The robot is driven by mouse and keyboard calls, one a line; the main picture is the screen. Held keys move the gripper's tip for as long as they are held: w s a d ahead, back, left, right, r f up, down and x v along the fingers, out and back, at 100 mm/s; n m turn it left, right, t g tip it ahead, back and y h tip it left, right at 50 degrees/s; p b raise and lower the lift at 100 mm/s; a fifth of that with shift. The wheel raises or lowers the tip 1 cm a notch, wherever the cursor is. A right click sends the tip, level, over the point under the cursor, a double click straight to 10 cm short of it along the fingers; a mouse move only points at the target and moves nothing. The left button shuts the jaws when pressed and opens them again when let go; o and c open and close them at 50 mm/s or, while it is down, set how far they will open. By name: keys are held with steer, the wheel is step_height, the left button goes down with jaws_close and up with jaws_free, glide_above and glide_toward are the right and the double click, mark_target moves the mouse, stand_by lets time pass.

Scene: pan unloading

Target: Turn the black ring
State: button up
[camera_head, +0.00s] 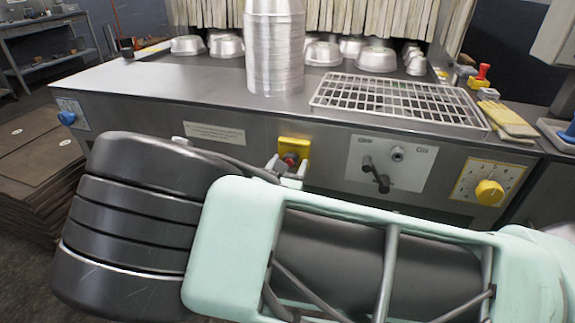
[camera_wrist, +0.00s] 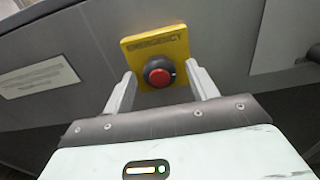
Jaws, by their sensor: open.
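The black ring (camera_wrist: 147,75) surrounds a red button (camera_wrist: 159,78) on a yellow plate (camera_wrist: 178,44) marked EMERGENCY, on the grey front panel of the machine. In the head view the yellow plate (camera_head: 294,146) and the red button (camera_head: 291,158) show just beyond my gripper (camera_head: 287,170). In the wrist view my gripper (camera_wrist: 160,76) is open, with one finger on each side of the ring and button. Its fingers look apart from the ring, but the depth gap cannot be told. The ring is hard to make out in the head view.
Right of the plate are an OFF/ON switch panel (camera_head: 388,164) and a yellow dial (camera_head: 489,192). A blue knob (camera_head: 67,118) is at the far left. Above, the counter holds stacked metal pans (camera_head: 275,50), a wire rack (camera_head: 398,99) and yellow gloves (camera_head: 506,119).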

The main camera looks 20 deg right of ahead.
steer(key=c, duration=1)
